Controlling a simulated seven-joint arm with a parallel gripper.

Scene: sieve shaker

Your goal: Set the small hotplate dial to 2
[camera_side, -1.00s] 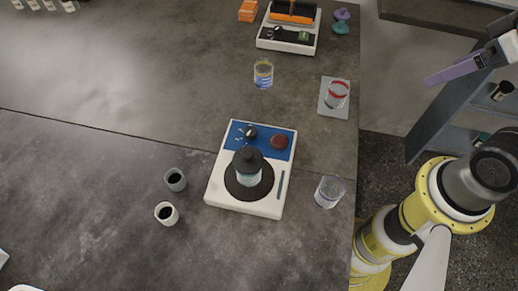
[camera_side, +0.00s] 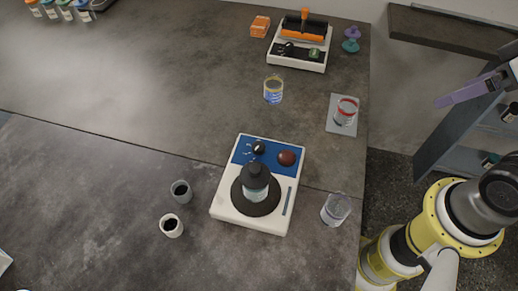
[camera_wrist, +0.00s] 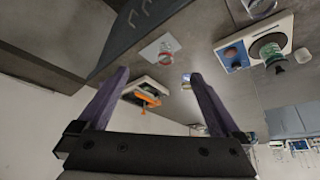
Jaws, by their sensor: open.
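The small hotplate (camera_side: 222,207) is a white box with a round black plate and a blue panel (camera_side: 242,154), at the middle of the side view. Its black dial (camera_side: 258,147) sits on the panel beside a dark red knob (camera_side: 287,158); the dial's setting is too small to read. A dark-capped bottle (camera_side: 256,184) stands on the plate. My gripper (camera_side: 466,93) is at the right edge, far from the hotplate. In the wrist view my gripper (camera_wrist: 159,75) is open and empty; the hotplate (camera_wrist: 287,27) shows at upper right.
Glass beakers (camera_side: 336,209) and (camera_side: 274,90) stand near the hotplate; a red-marked beaker (camera_side: 346,112) stands on a grey pad. Two small cups (camera_side: 172,226) are at left. An orange-and-black machine (camera_side: 297,59) is at the back. A shelf (camera_side: 455,130) stands at right.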

